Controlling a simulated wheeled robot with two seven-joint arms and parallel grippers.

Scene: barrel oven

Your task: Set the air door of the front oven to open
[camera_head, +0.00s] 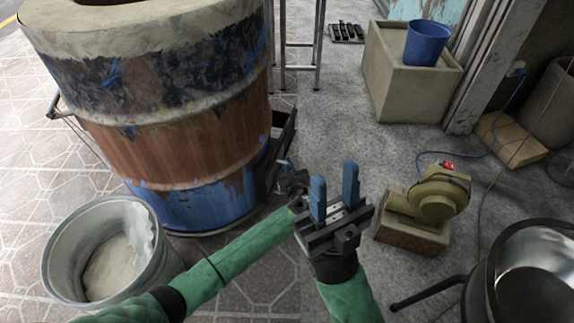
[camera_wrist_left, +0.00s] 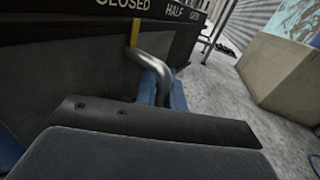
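The front oven (camera_head: 180,130) is a large barrel with rust and blue paint. Its dark air door box (camera_head: 281,145) is low on its right side. A yellow pointer (camera_wrist_left: 134,33) stands under the right part of CLOSED. A bent metal handle (camera_wrist_left: 152,64) goes down between the blue fingers of my left gripper (camera_wrist_left: 165,92), which look closed around it. The left gripper is small beside the door in the head view (camera_head: 290,172). My right gripper (camera_head: 335,190) is open and empty.
A metal bucket (camera_head: 62,262) with pale contents stands left of my left arm. A blower (camera_head: 432,200) on a block is right of my right gripper. A round metal bowl (camera_head: 535,285) is at bottom right. A concrete block (camera_head: 395,95) carries a blue bucket (camera_head: 427,42).

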